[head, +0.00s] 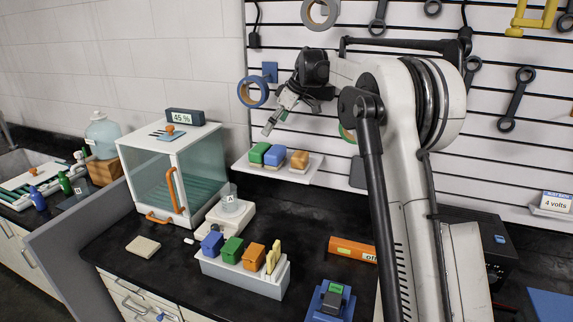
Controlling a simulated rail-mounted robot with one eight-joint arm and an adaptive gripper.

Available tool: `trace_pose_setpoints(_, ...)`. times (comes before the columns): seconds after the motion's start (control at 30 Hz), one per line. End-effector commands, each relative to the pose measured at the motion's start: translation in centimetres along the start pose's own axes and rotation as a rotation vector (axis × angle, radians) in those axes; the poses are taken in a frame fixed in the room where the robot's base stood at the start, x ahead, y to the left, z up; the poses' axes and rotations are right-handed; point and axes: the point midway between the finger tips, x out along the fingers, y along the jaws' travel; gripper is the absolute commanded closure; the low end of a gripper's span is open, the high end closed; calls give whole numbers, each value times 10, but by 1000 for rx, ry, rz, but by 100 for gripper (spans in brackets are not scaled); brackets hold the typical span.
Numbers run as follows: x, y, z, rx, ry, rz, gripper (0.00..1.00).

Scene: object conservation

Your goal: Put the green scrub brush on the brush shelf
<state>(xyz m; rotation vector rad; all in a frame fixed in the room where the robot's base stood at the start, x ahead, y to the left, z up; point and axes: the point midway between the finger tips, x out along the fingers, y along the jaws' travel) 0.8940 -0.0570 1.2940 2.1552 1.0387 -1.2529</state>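A green block-shaped item (260,152), probably a green scrub brush, sits at the left end of a small white wall shelf (310,178), beside a blue one (275,155) and an orange-brown one (299,159). A second green block (232,250) stands in a pale holder (243,280) on the counter, between a blue block (212,243) and an orange block (254,257). I cannot tell which green item is the brush or read any shelf label. My gripper (272,124) is above the wall shelf, pointing down-left and apart from the items. Its finger opening is too small to judge.
A glass-sided cabinet (165,185) with orange handles stands left of the wall shelf. A beige sponge-like block (143,246), a white device (230,218) and an orange box (352,249) lie on the dark counter. Blue tape (252,92) hangs near my gripper.

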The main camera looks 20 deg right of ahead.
Motion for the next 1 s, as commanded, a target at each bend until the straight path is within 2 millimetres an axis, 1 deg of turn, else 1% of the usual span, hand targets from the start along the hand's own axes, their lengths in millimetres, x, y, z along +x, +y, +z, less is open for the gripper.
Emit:
trace_pose_setpoints(0.17, -5, -6, -1, 9, -2, 4, 0)
trace_pose_setpoints(0.27, -16, -20, -1, 35, -9, 18, 0)
trace_pose_setpoints(0.37, -32, -42, 1, 77, -20, 42, 0)
trace_pose_setpoints(0.47, -49, -69, 5, 129, -30, 72, 0)
trace_pose_setpoints(0.63, -75, -118, 18, 213, -42, 122, 0)
trace_pose_setpoints(0.87, -100, -186, 47, 324, -46, 194, 0)
trace_pose_setpoints(1.0, -111, -227, 71, 389, -42, 237, 0)
